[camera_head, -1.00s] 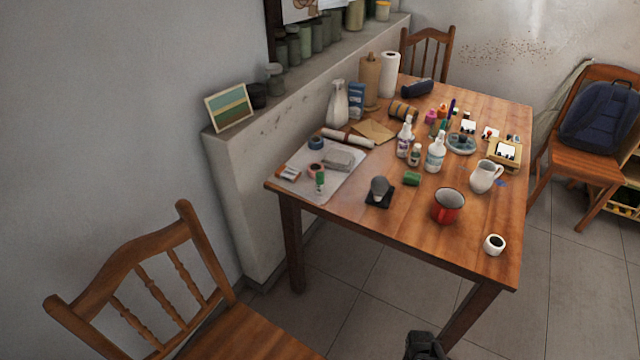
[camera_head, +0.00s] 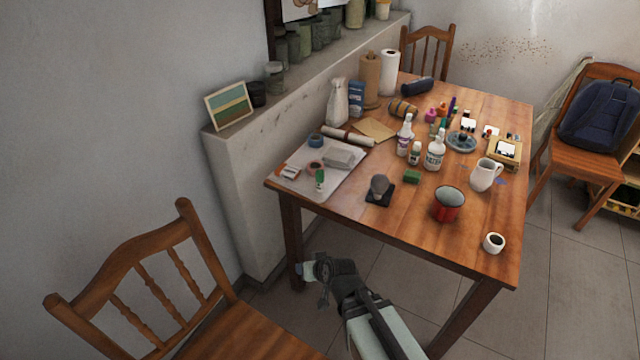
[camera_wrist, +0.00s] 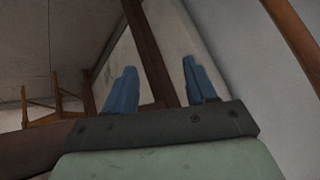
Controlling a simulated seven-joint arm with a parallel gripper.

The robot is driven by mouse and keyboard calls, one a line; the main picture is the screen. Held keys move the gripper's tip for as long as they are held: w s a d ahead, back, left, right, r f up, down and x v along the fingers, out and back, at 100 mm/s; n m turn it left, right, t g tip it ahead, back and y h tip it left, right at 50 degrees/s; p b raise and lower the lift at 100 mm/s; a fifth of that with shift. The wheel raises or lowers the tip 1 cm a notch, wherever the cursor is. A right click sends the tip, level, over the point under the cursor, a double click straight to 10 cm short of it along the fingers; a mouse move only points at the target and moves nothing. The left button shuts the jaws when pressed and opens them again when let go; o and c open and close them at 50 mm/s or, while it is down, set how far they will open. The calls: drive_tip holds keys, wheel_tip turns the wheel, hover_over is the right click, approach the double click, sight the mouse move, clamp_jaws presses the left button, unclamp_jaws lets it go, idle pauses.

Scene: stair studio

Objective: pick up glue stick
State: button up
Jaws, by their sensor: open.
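The glue stick (camera_head: 320,180) is a small green-and-white tube that appears to stand upright on a pale board (camera_head: 336,185) at the table's near left corner. My gripper (camera_head: 306,271) is below the tabletop level, in front of the table's near left side. In the wrist view my gripper (camera_wrist: 160,88) has its two blue fingers spread apart with nothing between them. The glue stick does not show in the wrist view.
The wooden table (camera_head: 400,222) carries bottles, a red mug (camera_head: 448,204), a white jug (camera_head: 485,175) and a dark-based object (camera_head: 379,190). A table leg (camera_head: 291,240) stands beside my gripper. A chair (camera_head: 190,290) is at the lower left.

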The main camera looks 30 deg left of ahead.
drive_tip(key=w+a+r+t+y, duration=0.3)
drive_tip(key=w+r+t, duration=0.1)
drive_tip(key=w+r, duration=0.25)
drive_tip(key=m+t, duration=0.1)
drive_tip(key=t, duration=0.6)
approach(321, 176)
drive_tip(key=shift+y, duration=0.3)
drive_tip(key=x, duration=1.1)
drive_tip(key=shift+w+a+f, duration=0.1)
drive_tip(key=shift+w, duration=0.15)
drive_tip(key=shift+c, duration=0.5)
drive_tip(key=c, duration=0.9)
